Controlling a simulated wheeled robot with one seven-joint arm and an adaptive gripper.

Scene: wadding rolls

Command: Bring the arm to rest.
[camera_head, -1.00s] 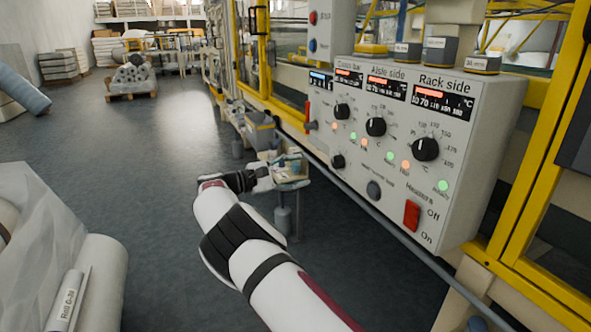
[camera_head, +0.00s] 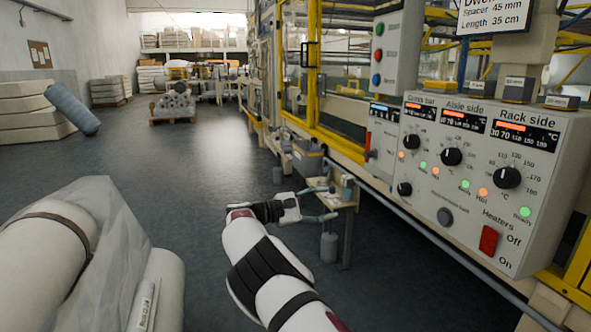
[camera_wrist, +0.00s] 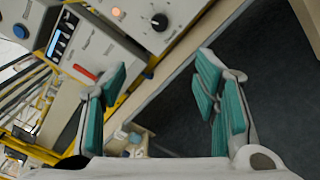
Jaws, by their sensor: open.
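My arm reaches forward from the bottom of the head view, over the dark floor. My gripper (camera_head: 325,204) is at its far end, in front of a small side table (camera_head: 345,201). In the wrist view my gripper (camera_wrist: 160,95) shows two teal-padded fingers spread wide apart, with nothing between them. The wrist view looks past the fingers at the heater control panel (camera_wrist: 100,35), tilted in the picture, and the dark floor.
The heater control panel (camera_head: 480,180) with dials and a red switch fills the right side, along a yellow-framed machine (camera_head: 315,70). A blue roll (camera_head: 73,109) leans by stacked pads. The floor (camera_head: 190,165) between is clear.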

